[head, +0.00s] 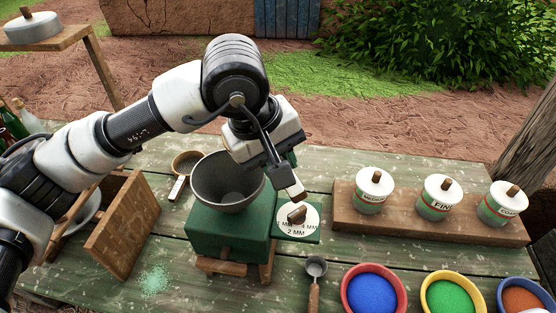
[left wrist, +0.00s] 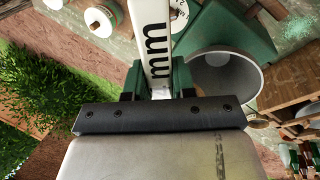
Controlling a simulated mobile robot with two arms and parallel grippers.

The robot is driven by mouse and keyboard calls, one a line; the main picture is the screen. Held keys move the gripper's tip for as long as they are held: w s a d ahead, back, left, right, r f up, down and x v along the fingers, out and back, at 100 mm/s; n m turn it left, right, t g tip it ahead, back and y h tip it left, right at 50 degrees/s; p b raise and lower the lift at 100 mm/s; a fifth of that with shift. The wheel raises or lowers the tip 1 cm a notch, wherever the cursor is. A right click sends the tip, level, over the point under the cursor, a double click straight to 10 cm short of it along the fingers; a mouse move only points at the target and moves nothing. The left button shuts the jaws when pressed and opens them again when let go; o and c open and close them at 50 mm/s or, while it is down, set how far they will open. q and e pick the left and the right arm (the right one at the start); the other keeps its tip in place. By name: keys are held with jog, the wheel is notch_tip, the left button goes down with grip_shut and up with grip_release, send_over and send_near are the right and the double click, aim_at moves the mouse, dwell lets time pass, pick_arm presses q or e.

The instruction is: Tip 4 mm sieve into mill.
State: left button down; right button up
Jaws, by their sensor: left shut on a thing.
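The mill (head: 232,232) is a green box on wooden feet with a grey metal hopper (head: 213,181). The hopper also shows in the left wrist view (left wrist: 228,85); it looks empty. A white dial (head: 288,228) marked in MM is on its right. My left gripper (head: 288,172) is above the dial, right of the hopper, shut on a white-labelled handle (left wrist: 160,38) reading "mm". The number on it is hidden, and I cannot see a sieve pan on it. Another sieve (head: 187,161) with a white-tagged handle lies behind the mill. My right gripper is not in view.
Lidded jars (head: 439,197) stand on a wooden block (head: 405,226) at right. Bowls of blue (head: 372,290), green and orange powder and a scoop (head: 316,268) are in front. A wooden crate (head: 123,222) is left; pale green powder (head: 154,280) lies beside it.

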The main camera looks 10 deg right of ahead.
pick_arm(q)
jog(key=shift+a+f+t+h+b, duration=0.1)
jog(key=shift+f+t+h+b, duration=0.3)
jog(key=shift+h+b, duration=0.75)
jog(key=shift+a+f+h+b, duration=0.2)
jog(key=shift+f+h+b, duration=0.35)
jog(key=shift+h, duration=0.4)
jog(key=h+b, duration=0.2)
jog(key=b, duration=0.2)
jog(key=a+t+h+b, duration=0.1)
jog(key=h+b, duration=0.1)
jog(key=b, duration=0.2)
jog(key=a+t+h+b, duration=0.1)
jog(key=h+b, duration=0.1)
jog(key=b, duration=0.1)
jog(key=shift+s+a+r+h+b, duration=0.2)
jog(key=shift+s+r+h+b, duration=0.1)
jog(key=shift+s+b, duration=0.1)
dwell(1.0)
jog(key=shift+r, duration=0.1)
